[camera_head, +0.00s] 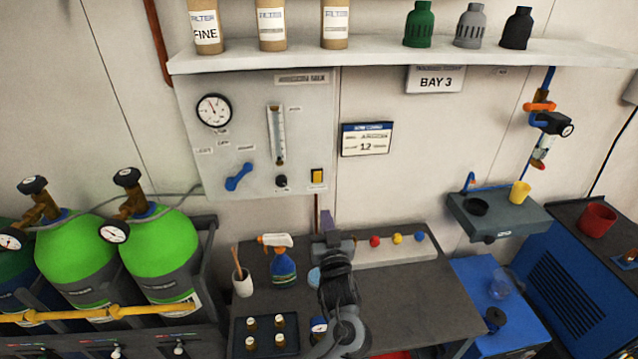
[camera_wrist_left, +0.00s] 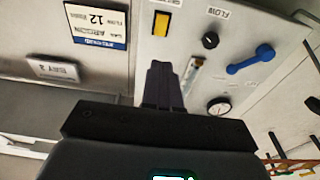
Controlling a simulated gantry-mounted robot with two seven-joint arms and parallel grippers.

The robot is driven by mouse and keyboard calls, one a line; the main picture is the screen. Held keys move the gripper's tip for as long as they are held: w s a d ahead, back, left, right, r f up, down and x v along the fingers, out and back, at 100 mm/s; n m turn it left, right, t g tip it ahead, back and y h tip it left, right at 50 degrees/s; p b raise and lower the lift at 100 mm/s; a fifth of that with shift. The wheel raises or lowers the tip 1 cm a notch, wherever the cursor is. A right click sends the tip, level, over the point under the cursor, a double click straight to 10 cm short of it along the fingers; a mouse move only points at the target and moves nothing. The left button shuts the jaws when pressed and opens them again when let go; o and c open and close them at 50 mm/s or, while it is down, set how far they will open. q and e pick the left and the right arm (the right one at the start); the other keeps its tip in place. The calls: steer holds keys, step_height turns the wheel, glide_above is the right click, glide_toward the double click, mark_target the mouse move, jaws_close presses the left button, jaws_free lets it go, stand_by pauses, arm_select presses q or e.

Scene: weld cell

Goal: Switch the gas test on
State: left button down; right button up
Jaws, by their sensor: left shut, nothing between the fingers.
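A yellow rocker switch (camera_head: 317,176) in a dark frame sits at the lower right of the grey gas panel (camera_head: 212,150). It also shows upside down near the top of the left wrist view (camera_wrist_left: 161,23). Its label is too small to read surely, and I cannot tell which way the rocker is tipped. My left gripper (camera_head: 327,217) is shut and empty, just below the panel's lower right corner in the head view. In the left wrist view its fingertips (camera_wrist_left: 162,66) point at the panel, with a visible gap to the switch. My right gripper is not in view.
Beside the switch are a black flow knob (camera_head: 281,181), a blue lever (camera_head: 239,177), a flow tube (camera_head: 277,135) and a gauge (camera_head: 214,110). A shelf (camera_head: 400,55) overhangs the panel. A spray bottle (camera_head: 282,262) stands on the bench (camera_head: 415,290) below. Green cylinders (camera_head: 160,245) stand left.

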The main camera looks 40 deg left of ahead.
mark_target(318, 174)
arm_select(q)
steer(key=p+x, duration=0.1)
steer(key=x, duration=1.3)
